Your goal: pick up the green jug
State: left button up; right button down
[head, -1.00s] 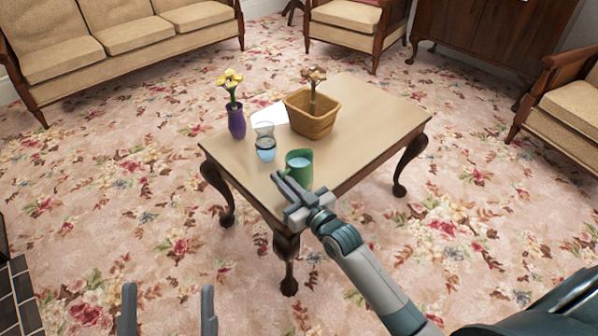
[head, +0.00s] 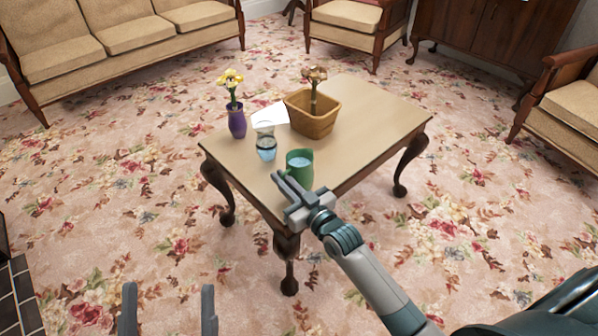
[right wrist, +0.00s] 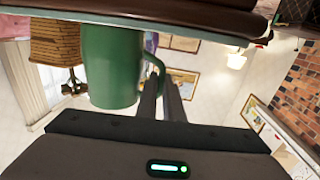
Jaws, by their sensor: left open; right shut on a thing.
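The green jug (head: 300,172) stands upright at the near edge of the wooden table, with pale blue liquid showing inside. In the right wrist view, which is upside down, the jug (right wrist: 110,68) has its handle (right wrist: 178,78) towards my right gripper. My right gripper (head: 283,180) is shut on the jug's handle; in its wrist view the fingers (right wrist: 160,88) are at the handle and partly cover it. I cannot see a gap between the jug and the table. My left gripper (head: 168,298) is open and empty, low in front of the table.
On the table (head: 375,110) are a glass (head: 265,145) close behind the jug, a purple vase (head: 236,122) with yellow flowers, a white sheet (head: 272,114) and a wicker basket (head: 312,115) with a flower. The table's right side is clear.

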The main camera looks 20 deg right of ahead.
jog(key=shift+r, duration=0.25)
jog(key=shift+r, duration=0.25)
notch_tip(320, 180, up, 3)
jog(key=shift+r+p, duration=0.15)
jog(key=shift+p, duration=0.7)
pick_arm(q)
jog(key=w+f+g+y+p, duration=0.1)
jog(key=w+f+g+y, duration=0.1)
jog(key=w+f+g, duration=0.2)
notch_tip(320, 180, down, 7)
jog(key=g, duration=0.3)
jog(key=shift+a+p, duration=0.15)
jog(key=shift+p, duration=0.2)
pick_arm(e)
jog(key=w+d+r, duration=0.2)
jog(key=d+r, duration=0.5)
jog(key=d, duration=0.4)
jog(key=shift+d, duration=0.3)
pick_arm(q)
jog(key=shift+r, duration=0.1)
pick_arm(e)
jog(key=shift+a, duration=0.15)
